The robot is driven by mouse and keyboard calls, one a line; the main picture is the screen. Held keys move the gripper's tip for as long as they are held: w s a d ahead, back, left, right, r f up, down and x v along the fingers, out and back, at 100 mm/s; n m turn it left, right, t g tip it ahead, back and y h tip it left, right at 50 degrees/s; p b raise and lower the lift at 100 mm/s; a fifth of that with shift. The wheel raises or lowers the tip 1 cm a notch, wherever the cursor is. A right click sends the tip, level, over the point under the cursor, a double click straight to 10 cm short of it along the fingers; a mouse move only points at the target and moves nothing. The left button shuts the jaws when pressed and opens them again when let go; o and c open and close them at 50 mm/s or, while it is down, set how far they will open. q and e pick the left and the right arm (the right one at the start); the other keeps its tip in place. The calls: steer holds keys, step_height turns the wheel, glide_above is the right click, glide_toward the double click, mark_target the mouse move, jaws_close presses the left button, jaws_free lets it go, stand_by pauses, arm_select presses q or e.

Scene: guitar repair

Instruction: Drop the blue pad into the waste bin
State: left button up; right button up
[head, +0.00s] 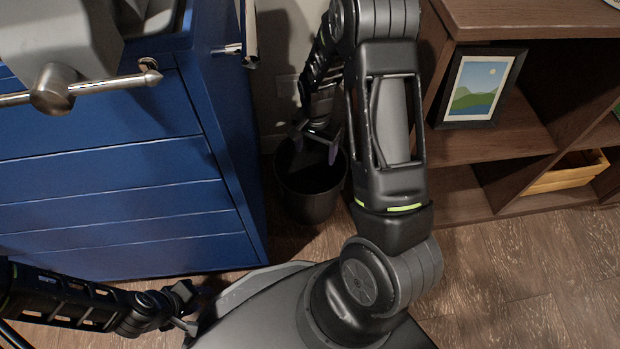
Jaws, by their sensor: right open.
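The dark waste bin (310,206) stands on the floor between the blue cabinet and the wooden shelf. My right gripper (317,148) is at the bin's mouth, pointing down, with its fingers apart and nothing seen between them. The blue pad is not visible; the bin's inside is dark and partly covered by the gripper, so I cannot tell whether the pad lies in it. My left gripper (190,311) is low at the left, beside my base and away from the bin; its fingers are too small and dark to read.
The blue drawer cabinet (110,205) stands close to the bin's left, with a metal bar (115,84) near its top. The wooden shelf (465,185) at the right holds a framed picture (478,88) and a yellow wooden box (568,174). Floor (510,265) at the lower right is clear.

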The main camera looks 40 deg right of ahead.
step_height(320, 180, up, 4)
steer(key=shift+r+p, duration=0.2)
steer(key=shift+p, duration=0.4)
stand_by(0.4)
